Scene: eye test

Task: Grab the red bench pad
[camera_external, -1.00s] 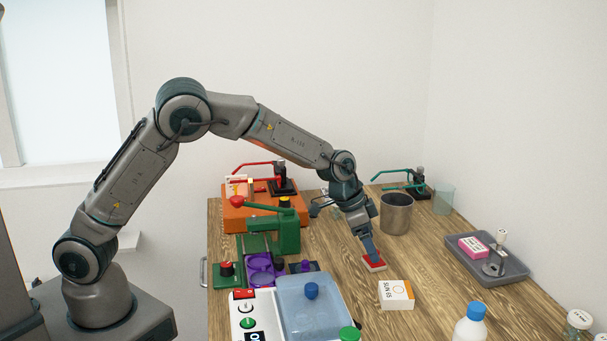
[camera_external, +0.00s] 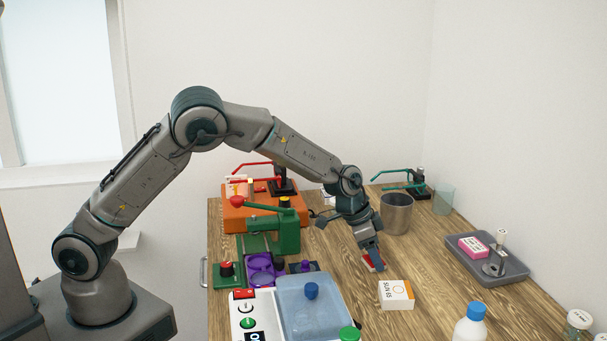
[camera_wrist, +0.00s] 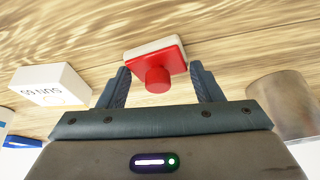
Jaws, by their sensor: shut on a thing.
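The red bench pad (camera_wrist: 172,56) is a small red block with a pale base and a round red knob. In the wrist view it lies between the two fingertips of my gripper (camera_wrist: 159,68), which is shut on it, one finger at each side. In the external view my gripper (camera_external: 372,257) points down at the wooden table and hides much of the pad (camera_external: 379,265). The pad is on or very close to the table; I cannot tell if there is a gap under it.
A white box (camera_external: 396,296) stands close in front of the pad. A metal cup (camera_external: 397,214) stands behind it. A green press (camera_external: 288,232) and a blue-lidded tub (camera_external: 318,318) are to the left. A grey tray (camera_external: 510,270) is at right, with bare table between.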

